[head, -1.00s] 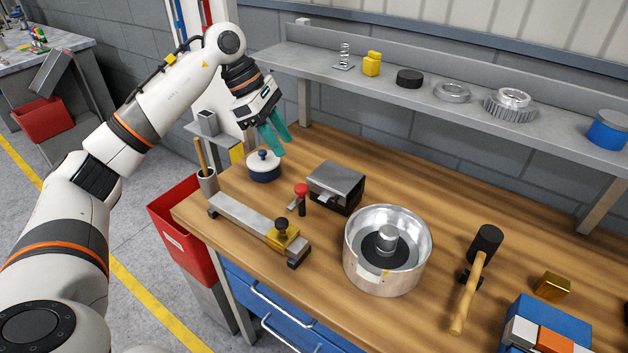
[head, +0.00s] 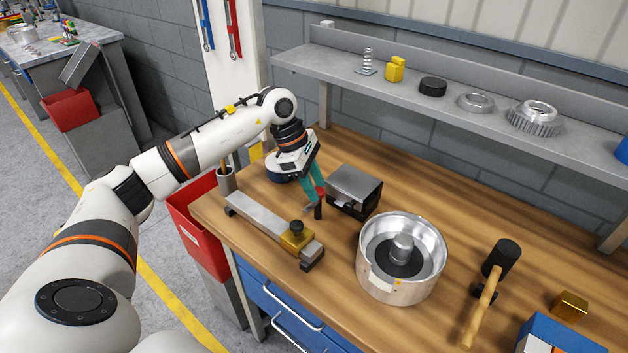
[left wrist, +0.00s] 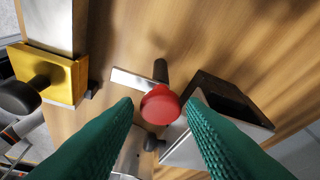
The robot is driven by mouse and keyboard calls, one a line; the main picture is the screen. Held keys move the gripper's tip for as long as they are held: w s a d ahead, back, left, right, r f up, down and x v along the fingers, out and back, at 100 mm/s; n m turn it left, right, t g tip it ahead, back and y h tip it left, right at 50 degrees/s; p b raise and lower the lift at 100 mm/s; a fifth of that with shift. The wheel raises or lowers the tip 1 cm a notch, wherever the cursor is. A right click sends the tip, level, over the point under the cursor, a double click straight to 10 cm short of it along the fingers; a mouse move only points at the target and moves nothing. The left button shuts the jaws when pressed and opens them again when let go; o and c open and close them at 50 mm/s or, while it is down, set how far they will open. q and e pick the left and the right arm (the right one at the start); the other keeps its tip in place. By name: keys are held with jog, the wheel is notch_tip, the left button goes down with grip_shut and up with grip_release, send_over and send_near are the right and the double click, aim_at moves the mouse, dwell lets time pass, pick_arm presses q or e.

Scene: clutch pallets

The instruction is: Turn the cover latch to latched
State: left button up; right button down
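The latch has a red knob (head: 321,192) on a metal strip, with a dark post (head: 318,211) beside it. It stands just left of a dark box with a grey metal cover (head: 354,181). My left gripper (head: 314,190) is low over the latch, its teal fingers partly hiding the knob in the head view. In the left wrist view the red knob (left wrist: 160,105) lies between the two spread fingertips, with the metal strip (left wrist: 133,81) pointing left. The fingers appear apart from the knob. My right gripper is in neither view.
A metal rail with a brass block (head: 297,236) lies in front of the latch. A round metal housing (head: 401,262) stands to the right, then a mallet (head: 490,290). A shelf with parts (head: 450,108) runs behind. Bare wood lies between the box and the shelf.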

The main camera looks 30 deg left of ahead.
pick_arm(q)
jog(key=shift+f, duration=0.1)
jog(key=c, duration=0.7)
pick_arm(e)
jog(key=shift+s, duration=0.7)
